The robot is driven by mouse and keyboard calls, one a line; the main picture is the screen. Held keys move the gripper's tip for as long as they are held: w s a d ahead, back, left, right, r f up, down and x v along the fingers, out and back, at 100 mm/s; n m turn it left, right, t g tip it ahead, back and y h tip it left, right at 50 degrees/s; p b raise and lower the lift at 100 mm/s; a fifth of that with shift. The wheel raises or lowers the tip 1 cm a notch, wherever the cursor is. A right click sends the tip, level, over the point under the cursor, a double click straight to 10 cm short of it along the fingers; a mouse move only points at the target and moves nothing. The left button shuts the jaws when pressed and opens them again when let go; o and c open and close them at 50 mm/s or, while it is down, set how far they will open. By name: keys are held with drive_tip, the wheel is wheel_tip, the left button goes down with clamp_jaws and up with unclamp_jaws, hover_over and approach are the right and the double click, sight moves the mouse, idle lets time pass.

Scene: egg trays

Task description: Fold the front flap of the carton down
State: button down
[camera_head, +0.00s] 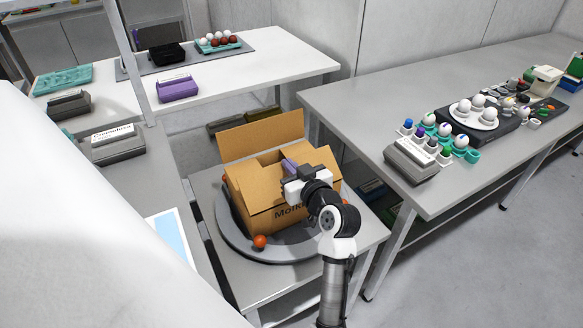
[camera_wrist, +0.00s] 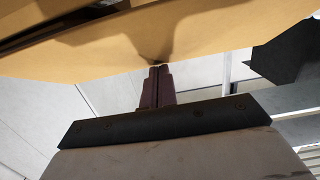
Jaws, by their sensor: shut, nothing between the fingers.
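The brown cardboard carton (camera_head: 262,208) stands on a round grey turntable in the middle of the head view. Its tall back flap (camera_head: 260,135) stands up. Lower flap panels lie around the top, and my arm hides part of the front side and its flap. My gripper (camera_head: 289,164) is over the carton's top, with its purple fingers shut and nothing between them. In the wrist view the shut fingertips (camera_wrist: 159,69) meet the edge of a cardboard panel (camera_wrist: 215,40), apparently touching it. I cannot tell which flap that panel is.
An orange egg (camera_head: 260,241) lies on the turntable (camera_head: 283,250) by the carton's front left. The right table (camera_head: 345,104) holds egg cups, eggs and a grey label block. The left counter (camera_head: 160,180) and back table (camera_head: 275,69) hold trays and blocks.

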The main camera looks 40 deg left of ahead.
drive_tip(key=shift+a+f, duration=0.1)
drive_tip(key=shift+w+a+f+b, duration=0.2)
drive_tip(key=shift+a+f+b, duration=0.15)
drive_tip(key=shift+a+b, duration=0.1)
drive_tip(key=shift+w+a, duration=0.1)
drive_tip(key=shift+a, duration=0.05)
drive_tip(key=shift+w+a+f+h+p, duration=0.1)
drive_tip(key=shift+a+h+p, duration=0.1)
drive_tip(key=shift+h+p, duration=0.3)
drive_tip(key=shift+a+f+g, duration=0.15)
drive_tip(key=shift+f+g, duration=0.1)
drive_tip(key=shift+g, duration=0.05)
drive_tip(key=shift+w+a+f+b, duration=0.1)
drive_tip(key=shift+a+f+b, duration=0.2)
drive_tip(key=shift+f, duration=0.25)
drive_tip(key=shift+w+a+f+b, duration=0.15)
drive_tip(key=shift+f+b, duration=0.2)
drive_tip(key=shift+f, duration=0.2)
